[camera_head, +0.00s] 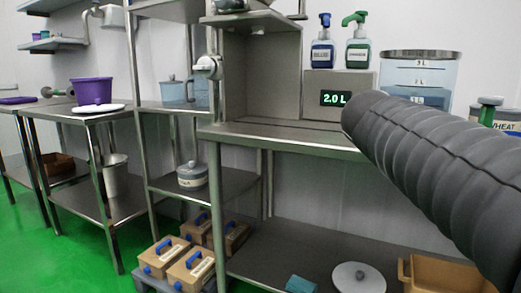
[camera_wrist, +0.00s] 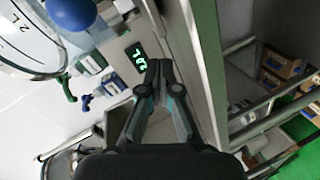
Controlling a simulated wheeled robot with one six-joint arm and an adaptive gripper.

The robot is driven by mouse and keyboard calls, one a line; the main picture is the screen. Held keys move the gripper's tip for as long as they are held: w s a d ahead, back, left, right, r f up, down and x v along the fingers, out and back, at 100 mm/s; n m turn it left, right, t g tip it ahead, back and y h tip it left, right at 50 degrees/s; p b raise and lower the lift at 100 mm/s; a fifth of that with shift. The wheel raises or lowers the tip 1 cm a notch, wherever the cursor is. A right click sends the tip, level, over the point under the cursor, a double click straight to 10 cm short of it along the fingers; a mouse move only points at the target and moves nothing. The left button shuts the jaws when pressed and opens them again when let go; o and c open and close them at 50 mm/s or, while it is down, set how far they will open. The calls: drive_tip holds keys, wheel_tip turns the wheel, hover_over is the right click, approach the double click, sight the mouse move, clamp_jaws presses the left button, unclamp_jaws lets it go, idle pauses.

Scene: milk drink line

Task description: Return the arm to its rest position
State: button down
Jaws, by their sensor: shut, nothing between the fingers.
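My arm, in a ribbed dark grey sleeve, reaches across the right of the head view. My gripper does not show in the head view. In the wrist view my gripper (camera_wrist: 160,68) is shut, its fingertips together with nothing between them. Beyond the fingertips is the box with the green "2.0 L" display (camera_head: 335,98), which also shows in the wrist view (camera_wrist: 140,58).
A clear measuring container (camera_head: 420,72) stands behind my arm, right of the box. The steel table (camera_head: 290,138) has bare room at its front. Below are a round white lid (camera_head: 358,278) and boxes with blue handles (camera_head: 190,268). A purple pot (camera_head: 92,92) stands at left.

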drive_tip(key=s+a+f+m+g+y+p, duration=0.1)
drive_tip(key=s+f+m+g, duration=0.25)
drive_tip(key=s+f, duration=0.45)
drive_tip(key=s+a+f+m+g+y+p, duration=0.2)
drive_tip(key=s+a+f+p, duration=0.1)
drive_tip(key=s+a+f, duration=0.2)
drive_tip(key=s+a+f+m+g+y+p, duration=0.2)
drive_tip(key=s+a+f+m+y+p, duration=0.1)
drive_tip(key=s+f, duration=0.6)
drive_tip(key=shift+s+a+p, duration=0.7)
drive_tip(key=shift+s+a, duration=0.2)
drive_tip(key=shift+s, duration=1)
